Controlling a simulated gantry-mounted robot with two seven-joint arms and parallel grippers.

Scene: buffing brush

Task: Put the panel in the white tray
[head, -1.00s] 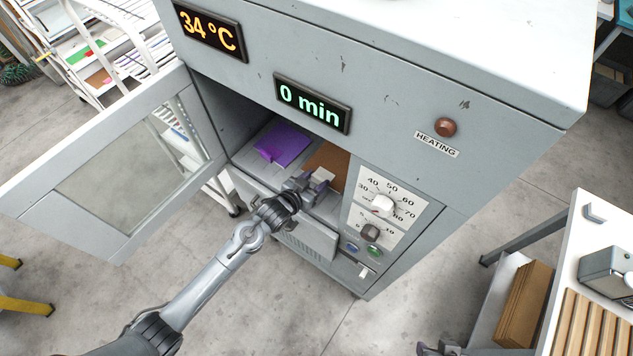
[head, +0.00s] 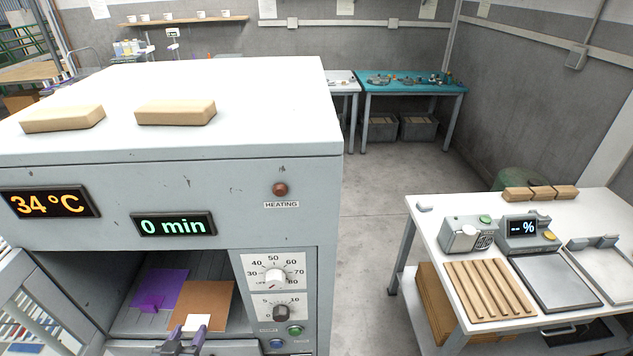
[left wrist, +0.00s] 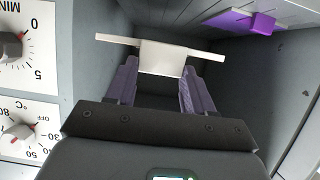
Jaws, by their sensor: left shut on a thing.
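The brown panel (head: 208,300) has a white tab (head: 197,322) at its front and is in the chamber of the grey heating cabinet. In the left wrist view the panel shows nearly edge-on as a thin pale strip (left wrist: 205,52) behind the white tab (left wrist: 163,57). My left gripper (head: 185,338) is shut on this tab. Whether the panel touches the shelf I cannot tell. A white tray (head: 612,272) lies at the right end of the white table, partly cut off by the picture edge. My right gripper is out of view.
A purple panel (head: 160,288) lies beside the brown one; it also shows in the left wrist view (left wrist: 240,20). The cabinet's knob side (head: 280,290) bounds the opening on the right. The table holds a wooden slatted rack (head: 487,288) and a grey plate (head: 553,281).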

